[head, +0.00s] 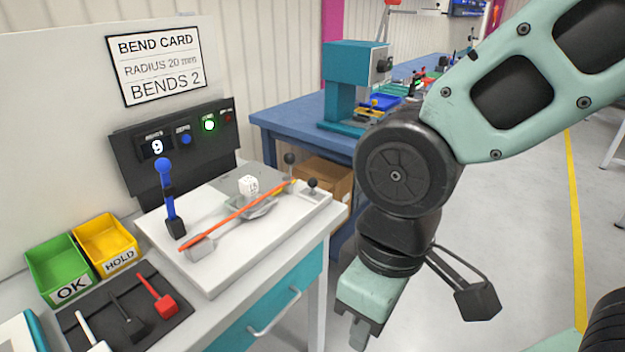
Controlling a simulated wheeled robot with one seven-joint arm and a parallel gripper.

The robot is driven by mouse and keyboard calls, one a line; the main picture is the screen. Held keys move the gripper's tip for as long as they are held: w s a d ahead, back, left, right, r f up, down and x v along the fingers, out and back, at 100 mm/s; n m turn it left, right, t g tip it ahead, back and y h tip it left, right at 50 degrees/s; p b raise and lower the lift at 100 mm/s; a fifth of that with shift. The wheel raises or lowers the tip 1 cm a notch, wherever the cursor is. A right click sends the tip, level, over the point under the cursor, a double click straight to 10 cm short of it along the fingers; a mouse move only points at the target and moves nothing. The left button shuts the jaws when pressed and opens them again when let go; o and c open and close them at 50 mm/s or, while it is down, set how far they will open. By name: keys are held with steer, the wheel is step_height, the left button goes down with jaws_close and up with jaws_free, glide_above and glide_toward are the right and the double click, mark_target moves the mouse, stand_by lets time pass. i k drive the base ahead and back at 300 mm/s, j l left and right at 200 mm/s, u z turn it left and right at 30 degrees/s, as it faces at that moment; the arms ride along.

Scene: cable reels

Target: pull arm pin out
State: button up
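A bending fixture on a white base plate (235,268) stands on the bench at left centre. An orange rod (235,218) lies slantwise across it, from a grey block (200,247) to the far right. Two dark ball-headed knobs stand by the rod's far end, one upright at the back (290,160) and one nearer the right edge (312,184). I cannot tell for certain which one is the arm pin. My gripper (358,334) points down in front of the bench's right side, apart from the fixture. Its fingers are seen edge-on, and nothing shows between them.
A blue-balled lever (165,198) stands upright at the fixture's left. A black panel (175,145) shows a 9 and a lit green button. Green (62,270) and yellow (105,242) bins and a dark tool mat (125,310) sit left. Open floor lies right.

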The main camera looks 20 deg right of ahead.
mark_target(312, 182)
steer(key=i, duration=1.05)
